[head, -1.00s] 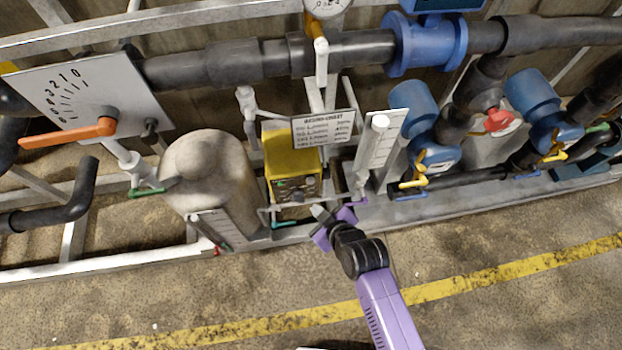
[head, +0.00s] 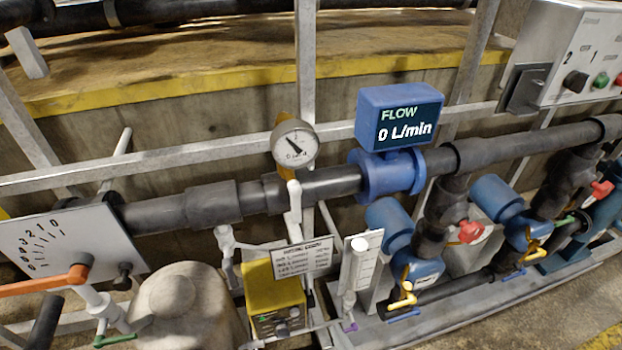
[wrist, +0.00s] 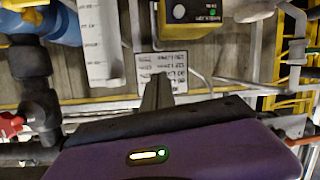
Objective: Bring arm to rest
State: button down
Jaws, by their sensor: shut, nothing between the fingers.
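My gripper (wrist: 157,92) shows in the wrist view, with a purple body and dark fingers together at the middle. Nothing is between the fingers. The fingers overlap a white printed sign (wrist: 165,68) in that picture, and I cannot tell the distance to it. My arm and gripper are out of the head view. In the head view the same sign (head: 303,257) stands by the yellow box (head: 275,292), which also shows in the wrist view (wrist: 190,12).
Ahead are a dark pipe (head: 160,212), a dial gauge (head: 295,146), a blue flow display reading 0 L/min (head: 400,117), blue pumps, a grey tank (head: 185,305) and an orange lever (head: 45,284) on a scale plate. A control box (head: 580,50) stands at top right. Floor shows at bottom right.

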jog(key=s+d+r+m+h, duration=0.1)
jog(key=s+d+r, duration=0.3)
jog(key=s, duration=0.4)
jog(key=s+d+r+m+h, duration=0.2)
jog(key=s+d+r, duration=0.3)
jog(key=s, duration=0.4)
jog(key=s+d+r+m+t+h, duration=0.1)
jog(key=s+d+r+m+h, duration=0.1)
jog(key=s+d+r, duration=0.3)
jog(key=s+m, duration=0.1)
jog(key=s, duration=0.3)
jog(key=shift+s+r, duration=0.15)
jog(key=shift+r, duration=0.05)
jog(key=shift+d, duration=0.1)
